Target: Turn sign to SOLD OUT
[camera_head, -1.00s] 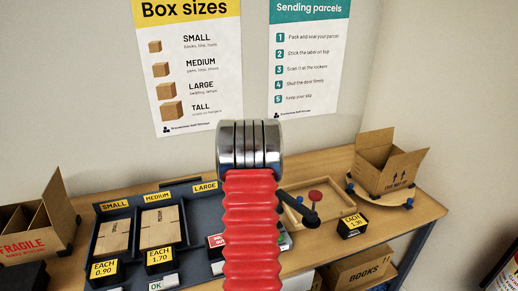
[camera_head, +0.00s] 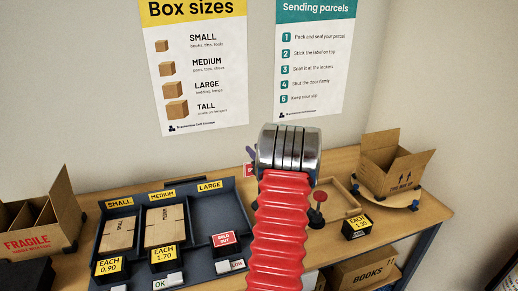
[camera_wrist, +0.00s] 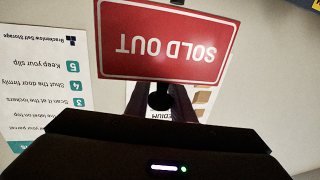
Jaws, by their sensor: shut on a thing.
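A red sign (camera_wrist: 160,42) with white SOLD OUT lettering fills the top of the wrist view. Its lettering is upside down there, like the posters behind it. My gripper (camera_wrist: 160,99) is shut on a dark knob (camera_wrist: 158,101) at the sign's lower edge in that picture. In the head view my red arm and silver wrist hide most of the gripper; a small red and white patch, apparently the sign (camera_head: 249,170), shows just left of the wrist. A smaller red SOLD OUT tag (camera_head: 227,241) stands at the front of the LARGE compartment.
The dark tray (camera_head: 203,222) holds flat cartons in its SMALL and MEDIUM compartments; LARGE looks empty. Price blocks (camera_head: 165,258) stand along its front. A red-knobbed object (camera_head: 320,196) and an open carton (camera_head: 392,168) are at right, a FRAGILE box (camera_head: 38,225) at left.

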